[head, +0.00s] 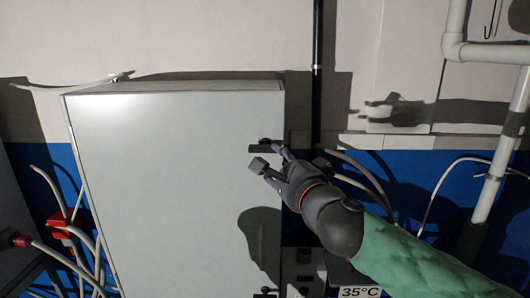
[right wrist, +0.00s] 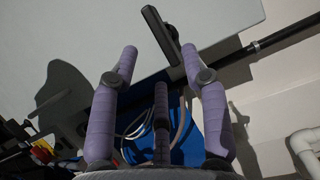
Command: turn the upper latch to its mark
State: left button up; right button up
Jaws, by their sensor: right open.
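The upper latch (head: 264,149) is a dark lever at the right edge of a pale cabinet door (head: 170,190), and lies about level in the head view. My right gripper (head: 268,159) reaches in from the lower right, its fingers spread at the latch. In the right wrist view the latch (right wrist: 161,35) shows as a long black bar beyond the open fingertips (right wrist: 158,57), nearer the right finger. Contact cannot be told. No mark for the latch can be made out. My left gripper is not in view.
A second dark latch (head: 265,293) shows low on the door edge. A black vertical pipe (head: 318,70) runs behind, right of the cabinet. White pipes (head: 488,190) stand at far right. A 35°C sign (head: 360,292) is below my right arm. Cables and red fittings (head: 62,220) lie left.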

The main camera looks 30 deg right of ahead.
aim_at(265, 152)
jog(key=w, duration=0.5)
jog(key=w+d+b, duration=0.1)
jog(key=w, duration=0.2)
jog(key=shift+d, duration=0.1)
grip_shut()
